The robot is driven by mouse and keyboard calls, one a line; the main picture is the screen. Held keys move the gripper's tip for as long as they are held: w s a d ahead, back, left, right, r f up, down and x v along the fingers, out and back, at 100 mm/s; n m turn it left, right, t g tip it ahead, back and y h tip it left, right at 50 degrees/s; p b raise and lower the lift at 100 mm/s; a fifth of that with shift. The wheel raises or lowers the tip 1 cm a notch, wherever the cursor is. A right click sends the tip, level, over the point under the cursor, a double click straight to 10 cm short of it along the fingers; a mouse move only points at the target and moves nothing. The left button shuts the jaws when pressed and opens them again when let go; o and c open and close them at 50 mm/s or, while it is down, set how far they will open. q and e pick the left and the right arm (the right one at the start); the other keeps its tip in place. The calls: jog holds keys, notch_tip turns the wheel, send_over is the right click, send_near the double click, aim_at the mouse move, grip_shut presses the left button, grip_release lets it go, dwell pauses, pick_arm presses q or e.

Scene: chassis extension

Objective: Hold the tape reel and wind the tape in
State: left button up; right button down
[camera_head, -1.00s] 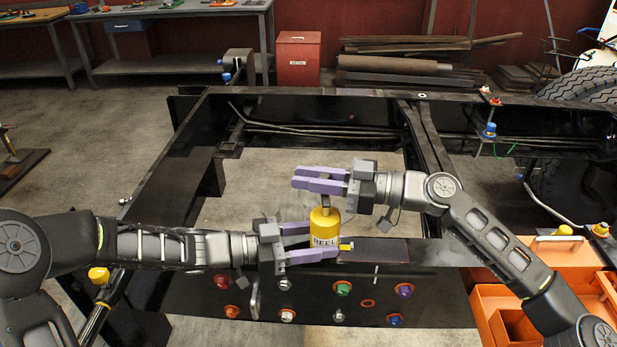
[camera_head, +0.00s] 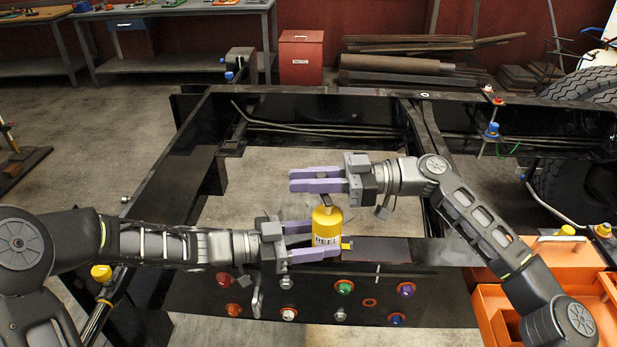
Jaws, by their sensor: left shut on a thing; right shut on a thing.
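The yellow tape reel (camera_head: 327,218), labelled "REEL", stands upright at the near beam of the black frame, in the middle of the view. My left gripper (camera_head: 322,240) comes in from the left and is shut around the reel's body. A small dark crank (camera_head: 326,199) stands up from the reel's top. My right gripper (camera_head: 293,181) is above the reel with its purple fingers pointing left. It is shut at the crank's upper end, which the fingers hide. A small yellow tab (camera_head: 347,243) shows at the reel's right side; I cannot tell how much tape is out.
The black chassis frame (camera_head: 170,170) surrounds an open gap. Its near panel carries several coloured fittings (camera_head: 344,287). An orange toolbox (camera_head: 570,255) stands at the lower right, below my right arm. A red bin (camera_head: 300,58) and metal stock (camera_head: 390,68) are far back.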

jog(key=shift+s+a+n+g+h, duration=0.2)
jog(key=shift+n+g, duration=0.3)
jog(key=shift+g, duration=0.25)
jog(key=shift+s+a+n+g+h, duration=0.1)
jog(key=shift+s+n+g+h, duration=0.15)
jog(key=shift+n+g, duration=0.4)
jog(key=shift+s+a+n+g+h, duration=0.1)
jog(key=shift+s+n+g+h, duration=0.2)
jog(key=shift+g, duration=0.6)
jog(key=c, duration=1.3)
grip_release()
jog(key=shift+w+d+t+y, duration=0.1)
jog(key=shift+w+t+y, duration=0.05)
jog(key=shift+t+y, duration=0.2)
